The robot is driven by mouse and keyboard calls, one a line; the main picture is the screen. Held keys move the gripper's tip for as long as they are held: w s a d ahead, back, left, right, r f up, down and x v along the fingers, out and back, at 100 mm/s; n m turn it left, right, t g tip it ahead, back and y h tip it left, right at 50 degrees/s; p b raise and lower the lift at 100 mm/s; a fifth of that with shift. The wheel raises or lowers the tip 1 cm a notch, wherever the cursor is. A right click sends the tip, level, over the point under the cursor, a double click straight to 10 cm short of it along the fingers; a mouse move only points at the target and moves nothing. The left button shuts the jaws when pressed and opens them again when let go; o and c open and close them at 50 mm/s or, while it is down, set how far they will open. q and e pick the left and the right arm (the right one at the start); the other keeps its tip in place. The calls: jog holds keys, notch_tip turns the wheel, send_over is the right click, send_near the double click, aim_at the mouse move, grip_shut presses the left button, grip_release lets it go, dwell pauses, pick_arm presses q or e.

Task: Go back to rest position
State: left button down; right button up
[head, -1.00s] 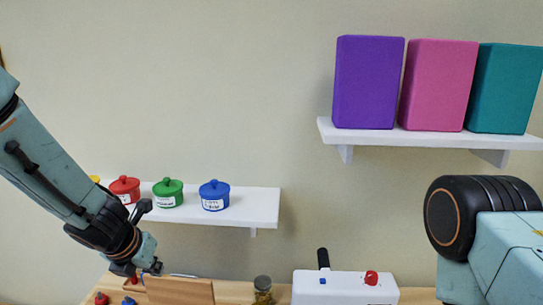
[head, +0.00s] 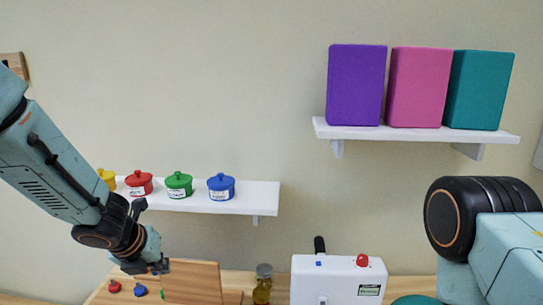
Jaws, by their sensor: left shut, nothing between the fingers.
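My left arm comes in from the left, and its gripper (head: 150,266) points down at the lower left, just above and beside a wooden board (head: 192,282). The left gripper is shut with nothing visible in it. My right arm shows at the lower right, but its gripper is out of the picture.
A low white shelf (head: 250,197) holds yellow, red, green and blue lidded pots behind the left arm. A higher shelf (head: 400,131) holds purple, pink and teal blocks. The wooden table (head: 280,288) bears a white box (head: 338,278), a jar (head: 262,285) and small red and blue pieces.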

pick_arm(q)
jog(key=s+d+f+n+h+b, duration=0.1)
jog(key=s+d+f+n+b, duration=0.2)
jog(key=f+n, duration=0.45)
jog(key=s+d+f+n+b, duration=0.1)
jog(key=s+f+n+b, duration=0.2)
jog(key=s+f+n, duration=0.45)
jog(key=s+d+f+n+h+b, duration=0.1)
jog(key=d+f+n+b, duration=0.15)
jog(key=f+n, duration=0.55)
jog(key=s+a+f+n+g+y+b, duration=0.1)
jog(key=s+a+f+n+g+b, duration=0.1)
jog(key=s+f+n+b, duration=0.3)
jog(key=s+a+f+n+g+y+b, duration=0.2)
jog(key=s+f+n+b, duration=0.4)
jog(key=s+f+b, duration=0.5)
jog(key=s+a+f+g, duration=0.1)
jog(key=s+f+g, duration=0.1)
jog(key=s+f, duration=0.6)
jog(key=shift+a+f+n+b, duration=0.3)
jog(key=shift+f+b, duration=0.1)
jog(key=shift+f, duration=0.45)
pick_arm(e)
notch_tip(320, 180, down, 25)
jog(key=w, duration=0.1)
jog(key=shift+w+f, duration=0.2)
jog(key=shift+w, duration=0.05)
